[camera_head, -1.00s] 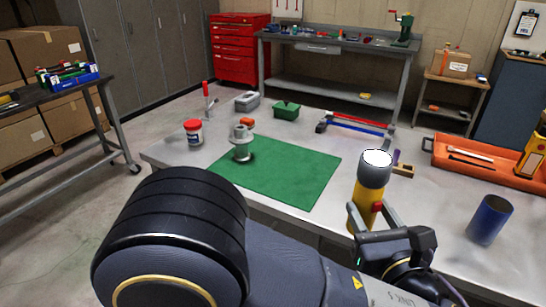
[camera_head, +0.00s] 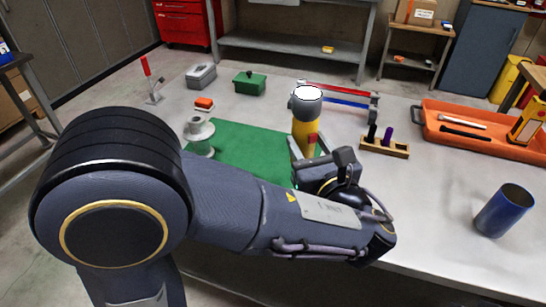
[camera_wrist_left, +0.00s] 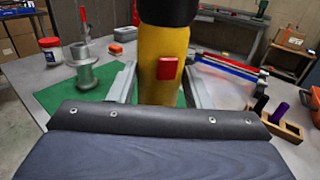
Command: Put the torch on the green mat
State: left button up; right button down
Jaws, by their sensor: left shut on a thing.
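The torch (camera_head: 304,132) is yellow with a grey head, a white lens facing up and a red switch. It stands upright in my left gripper (camera_head: 312,166), which is shut on its body. In the left wrist view the torch (camera_wrist_left: 161,75) fills the middle between the two fingers, and its lower end is hidden. The green mat (camera_head: 236,145) lies flat on the grey table. The torch overlaps the mat's right edge in the head view; I cannot tell how high its base is. My right gripper is not in view.
A grey metal flanged part (camera_head: 199,136) stands on the mat's left side. A wooden block with pegs (camera_head: 385,147), an orange tray (camera_head: 480,130) and a blue cup (camera_head: 504,210) are to the right. Red and blue bars (camera_head: 345,100) and a green box (camera_head: 249,83) lie behind.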

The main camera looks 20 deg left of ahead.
pick_arm(q)
jog(key=w+a+f, duration=0.1)
jog(key=a+f, duration=0.1)
jog(key=f, duration=0.1)
jog(key=w+a+f+b, duration=0.1)
jog(key=w+a+f, duration=0.1)
jog(key=f, duration=0.1)
jog(key=w+a+f+b, duration=0.1)
jog(key=w+a+f, duration=0.1)
jog(key=f, duration=0.1)
jog(key=shift+w+a+f, duration=0.2)
jog(key=shift+a+f, duration=0.2)
jog(key=shift+f+b, duration=0.3)
jog(key=shift+f, duration=0.1)
jog(key=shift+f, duration=0.2)
jog(key=o, duration=1.1)
jog(key=shift+o, duration=0.2)
jog(key=shift+r, duration=0.1)
